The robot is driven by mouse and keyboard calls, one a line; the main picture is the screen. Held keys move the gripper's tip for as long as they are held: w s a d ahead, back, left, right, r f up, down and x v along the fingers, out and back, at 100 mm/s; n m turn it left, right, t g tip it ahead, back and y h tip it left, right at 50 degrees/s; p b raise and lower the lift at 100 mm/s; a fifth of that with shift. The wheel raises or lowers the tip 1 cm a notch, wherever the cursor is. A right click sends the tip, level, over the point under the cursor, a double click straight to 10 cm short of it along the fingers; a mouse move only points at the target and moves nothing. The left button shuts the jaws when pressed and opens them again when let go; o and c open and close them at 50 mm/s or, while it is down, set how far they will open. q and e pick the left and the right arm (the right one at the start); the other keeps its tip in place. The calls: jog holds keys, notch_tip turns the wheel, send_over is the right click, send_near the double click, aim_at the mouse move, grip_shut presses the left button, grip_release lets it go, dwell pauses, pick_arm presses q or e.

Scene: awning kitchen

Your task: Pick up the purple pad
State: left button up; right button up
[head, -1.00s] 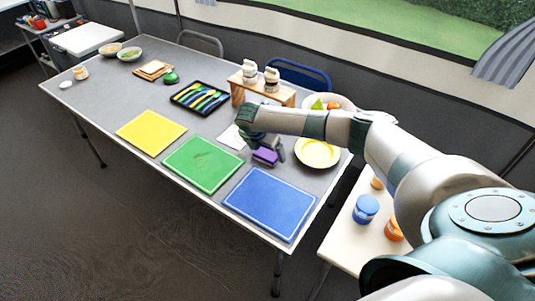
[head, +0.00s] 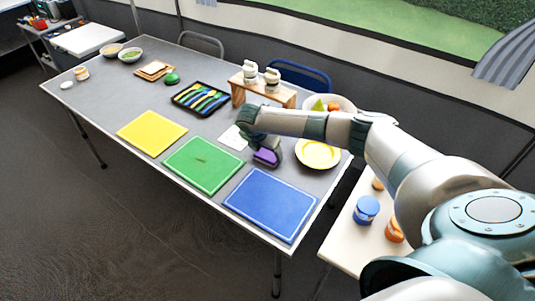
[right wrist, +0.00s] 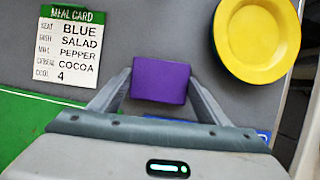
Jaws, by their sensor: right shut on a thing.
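The purple pad (head: 265,157) is a small block on the grey table, between the green mat and the yellow plate. My right gripper (head: 265,160) reaches down over it from the right and is shut on it. In the right wrist view the purple pad (right wrist: 160,81) sits between the two fingers (right wrist: 160,92), one against each side. I cannot tell whether it is lifted off the table. My left gripper is not in view.
A yellow plate (head: 318,154) is to the right of the pad, and a white meal card (right wrist: 75,55) is to its left. Green (head: 204,166), blue (head: 270,204) and yellow (head: 151,132) mats lie along the front edge. A wooden stand (head: 263,91) is behind.

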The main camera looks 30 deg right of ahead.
aim_at(267, 154)
jog(key=shift+r, duration=0.1)
jog(key=shift+r, duration=0.6)
notch_tip(267, 154, up, 2)
jog(key=shift+r+b, duration=0.2)
jog(key=shift+b, duration=0.35)
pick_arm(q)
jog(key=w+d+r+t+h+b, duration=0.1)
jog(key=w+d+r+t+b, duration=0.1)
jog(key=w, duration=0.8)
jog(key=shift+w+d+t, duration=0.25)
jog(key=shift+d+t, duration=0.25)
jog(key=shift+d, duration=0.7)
pick_arm(e)
jog(key=s+d+r, duration=0.7)
jog(key=s+d, duration=0.1)
jog(key=shift+d, duration=0.2)
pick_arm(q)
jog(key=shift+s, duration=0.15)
pick_arm(e)
jog(key=shift+r, duration=0.1)
